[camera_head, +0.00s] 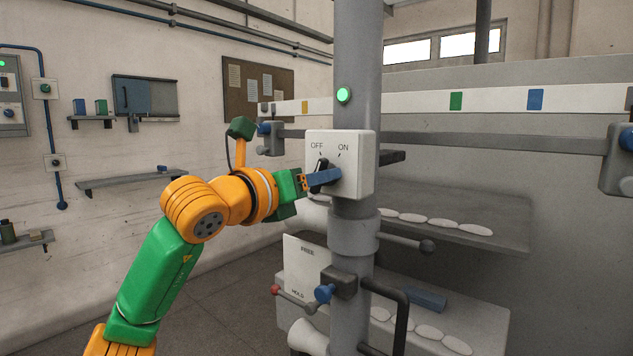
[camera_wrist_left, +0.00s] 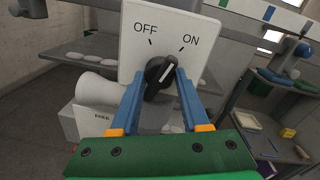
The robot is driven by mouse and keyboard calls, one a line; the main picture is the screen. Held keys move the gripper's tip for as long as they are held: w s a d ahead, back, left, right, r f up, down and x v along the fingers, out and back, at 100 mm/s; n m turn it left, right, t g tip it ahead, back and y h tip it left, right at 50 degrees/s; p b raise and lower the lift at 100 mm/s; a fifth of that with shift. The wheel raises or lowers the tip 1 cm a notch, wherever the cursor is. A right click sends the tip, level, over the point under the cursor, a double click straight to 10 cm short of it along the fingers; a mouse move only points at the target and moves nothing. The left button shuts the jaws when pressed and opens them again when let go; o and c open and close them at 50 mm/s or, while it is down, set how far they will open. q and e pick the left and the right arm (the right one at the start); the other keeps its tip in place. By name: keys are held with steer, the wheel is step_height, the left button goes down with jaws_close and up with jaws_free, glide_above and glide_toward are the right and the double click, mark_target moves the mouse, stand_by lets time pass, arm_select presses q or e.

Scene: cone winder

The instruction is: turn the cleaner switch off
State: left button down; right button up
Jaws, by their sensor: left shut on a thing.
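The cleaner switch is a black rotary knob (camera_wrist_left: 159,73) on a white box (camera_head: 358,165) with OFF at upper left and ON at upper right. In the left wrist view its white pointer line leans up and to the right, toward the ON mark. My left gripper (camera_head: 324,178) is at the front of the box, its blue fingers on either side of the knob and shut on it. In the head view the fingers partly hide the knob. My right gripper is not in view.
The box is fixed to a grey post (camera_head: 358,60), with a lit green lamp (camera_head: 344,95) above it. A card (camera_head: 306,266) marked FREE and HOLD, a blue knob (camera_head: 325,293) and a black handle (camera_head: 400,318) are below. A rail runs behind the post.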

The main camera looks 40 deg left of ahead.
arm_select(q)
steer(key=n+b, duration=0.1)
steer(key=n, duration=0.4)
steer(key=shift+r+n+h+b, duration=0.15)
steer(key=shift+n+h+b, duration=0.2)
steer(key=shift+n, duration=2.05)
steer(key=shift+c, duration=1.9)
jaws_free()
steer(key=s+b, duration=0.2)
steer(key=s, duration=0.5)
steer(key=shift+a+r+b, duration=0.15)
steer(key=shift+a+b, duration=0.05)
steer(key=shift+b, duration=0.15)
